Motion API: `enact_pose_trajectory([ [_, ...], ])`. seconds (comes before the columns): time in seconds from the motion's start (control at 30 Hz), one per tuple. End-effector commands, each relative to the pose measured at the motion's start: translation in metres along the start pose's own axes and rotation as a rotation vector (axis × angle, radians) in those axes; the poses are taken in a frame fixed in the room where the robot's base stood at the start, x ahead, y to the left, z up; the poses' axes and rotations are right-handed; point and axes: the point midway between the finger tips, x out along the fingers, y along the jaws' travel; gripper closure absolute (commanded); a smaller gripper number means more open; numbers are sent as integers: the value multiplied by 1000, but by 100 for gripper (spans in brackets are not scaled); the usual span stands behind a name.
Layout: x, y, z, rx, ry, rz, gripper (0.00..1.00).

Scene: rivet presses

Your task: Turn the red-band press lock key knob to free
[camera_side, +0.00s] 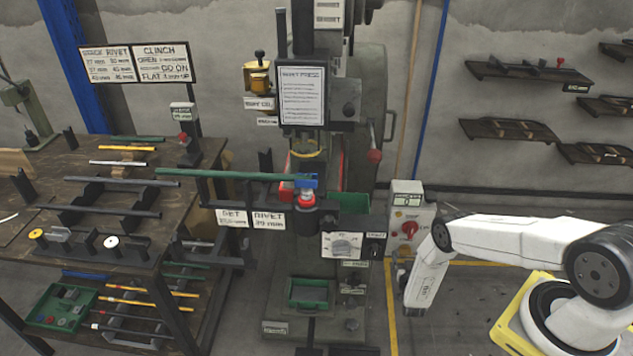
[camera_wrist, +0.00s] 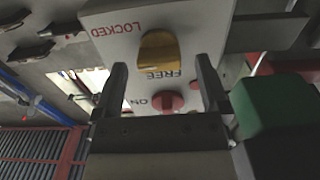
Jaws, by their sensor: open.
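The lock key knob (camera_wrist: 160,53) is a yellow knob on a pale panel in the wrist view, with the words LOCKED and FREE printed upside down near it. I cannot tell which word it points to. My gripper (camera_wrist: 163,70) is open, its two dark fingers on either side of the knob's lower edge in the picture, with nothing between them that I can see held. Contact with the knob cannot be told.
A red knob (camera_wrist: 168,102) marked ON sits close to the fingers; it also shows on the box in the side view (camera_side: 410,230). A green block (camera_wrist: 262,105) is near my gripper. A bench (camera_side: 130,190) with rods stands left. Shelves (camera_side: 528,72) hang at right.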

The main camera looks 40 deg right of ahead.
Motion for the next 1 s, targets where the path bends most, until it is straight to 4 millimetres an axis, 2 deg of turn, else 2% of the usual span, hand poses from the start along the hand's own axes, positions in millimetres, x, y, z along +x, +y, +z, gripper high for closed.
enact_pose_trajectory([
  [0.2,10,0,0,0,0,1,6],
  [0.47,11,0,0,0,-1,0,6],
  [0.5,11,0,0,0,-1,0,12],
  [0.57,11,0,0,0,-1,0,31],
  [0.7,11,0,0,0,-1,0,76],
  [0.77,11,0,0,0,-1,0,95],
  [0.8,11,0,0,0,-1,0,100],
  [1.0,10,0,0,-11,-1,0,100],
])
